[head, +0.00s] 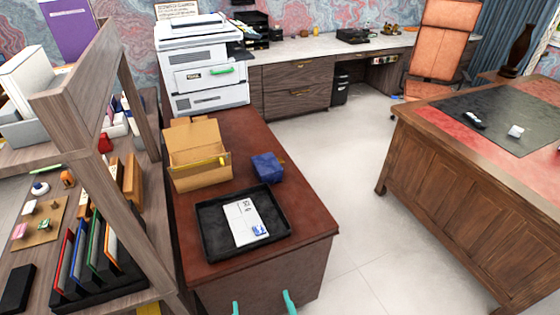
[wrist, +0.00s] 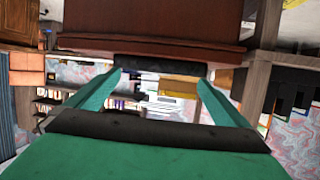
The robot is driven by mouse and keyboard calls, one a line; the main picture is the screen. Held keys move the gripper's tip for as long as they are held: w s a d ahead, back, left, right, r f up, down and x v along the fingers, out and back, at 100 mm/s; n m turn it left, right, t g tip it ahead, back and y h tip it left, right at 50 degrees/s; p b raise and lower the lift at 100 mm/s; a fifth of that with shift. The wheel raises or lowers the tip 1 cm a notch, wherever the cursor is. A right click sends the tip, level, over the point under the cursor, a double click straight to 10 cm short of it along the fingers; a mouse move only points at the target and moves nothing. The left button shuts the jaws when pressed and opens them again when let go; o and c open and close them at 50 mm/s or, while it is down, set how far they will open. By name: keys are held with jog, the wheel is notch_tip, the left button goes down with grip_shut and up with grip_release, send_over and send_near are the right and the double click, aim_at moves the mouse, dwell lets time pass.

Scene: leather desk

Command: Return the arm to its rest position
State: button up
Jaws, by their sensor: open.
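My gripper (head: 262,301) shows only as two teal fingertips at the bottom edge of the head view, in front of the near side of the red-brown cabinet (head: 311,227). The fingers are spread apart. In the wrist view my gripper (wrist: 160,80) is open, with nothing between its fingers. That view is upside down, with the cabinet (wrist: 150,22) at the top and the dark tray edge (wrist: 160,68) beyond the fingertips. The rest of my arm is out of the head view.
On the cabinet sit a black tray (head: 209,236) holding a white printed card (head: 245,222), an open cardboard box (head: 198,165) and a blue box (head: 267,167). A wooden shelf (head: 105,180) stands close at left. A wooden desk (head: 450,190) is at right, with clear floor (head: 345,190) between.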

jog(key=s+d+r+m+h, duration=0.1)
jog(key=s+d, duration=0.1)
jog(key=s, duration=0.8)
jog(key=s+d+r+m+t+h, duration=0.1)
jog(key=s+d+h, duration=0.1)
jog(key=s, duration=0.9)
jog(key=shift+s+d+r, duration=0.25)
jog(key=shift+s+r, duration=0.05)
jog(key=shift+r, duration=0.05)
